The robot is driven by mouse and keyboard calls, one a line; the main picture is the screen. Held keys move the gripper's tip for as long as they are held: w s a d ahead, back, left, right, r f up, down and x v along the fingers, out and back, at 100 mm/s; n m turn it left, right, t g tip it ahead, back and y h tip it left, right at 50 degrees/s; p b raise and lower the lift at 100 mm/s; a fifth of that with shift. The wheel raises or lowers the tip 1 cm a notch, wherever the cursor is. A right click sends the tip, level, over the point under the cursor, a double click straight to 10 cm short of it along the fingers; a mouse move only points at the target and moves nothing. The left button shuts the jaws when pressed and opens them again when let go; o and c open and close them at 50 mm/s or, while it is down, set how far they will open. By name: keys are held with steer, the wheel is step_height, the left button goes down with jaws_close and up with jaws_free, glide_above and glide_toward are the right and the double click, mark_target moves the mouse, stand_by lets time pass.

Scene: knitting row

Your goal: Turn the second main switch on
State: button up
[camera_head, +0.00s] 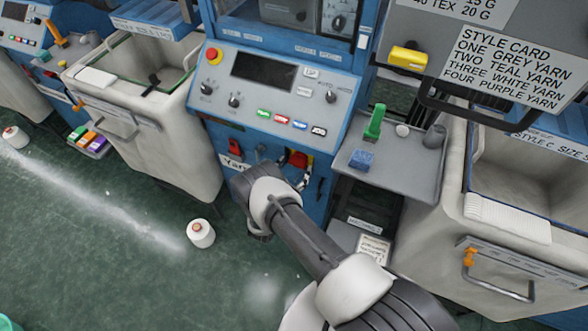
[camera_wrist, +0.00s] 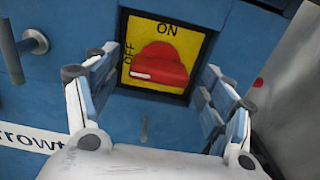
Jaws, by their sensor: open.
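The main switch's red knob (camera_wrist: 160,65) sits on a yellow plate (camera_wrist: 196,48) with a dark frame, on a blue panel. The plate reads ON at the top and OFF at the left. The knob looks broad and lies roughly level across the plate, but its exact pointing is hard to tell. In the head view the switch (camera_head: 298,158) is low on the blue machine, partly hidden by my arm. My gripper (camera_wrist: 157,68) is open, with one finger on each side below the knob. The fingers appear apart from the knob, and nothing is between them.
Another red switch (camera_head: 234,147) is left of my wrist on the same panel. Above are the control panel (camera_head: 262,92) and coloured buttons. A grey shelf (camera_head: 400,160) holds a green item and a blue block. Bins flank the machine. A yarn cone (camera_head: 201,234) stands on the floor.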

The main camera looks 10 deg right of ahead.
steer(key=shift+c, duration=0.4)
steer(key=c, duration=1)
steer(key=m+b, duration=0.2)
steer(key=m, duration=0.2)
steer(key=shift+f+m, duration=0.1)
steer(key=shift+m, duration=0.3)
steer(key=m+b, duration=0.1)
steer(key=m, duration=0.3)
steer(key=shift+m, duration=0.3)
steer(key=m+b, duration=0.1)
steer(key=m, duration=0.3)
steer(key=shift+s, duration=0.1)
steer(key=shift+m+b, duration=0.35)
steer(key=shift+m, duration=1.85)
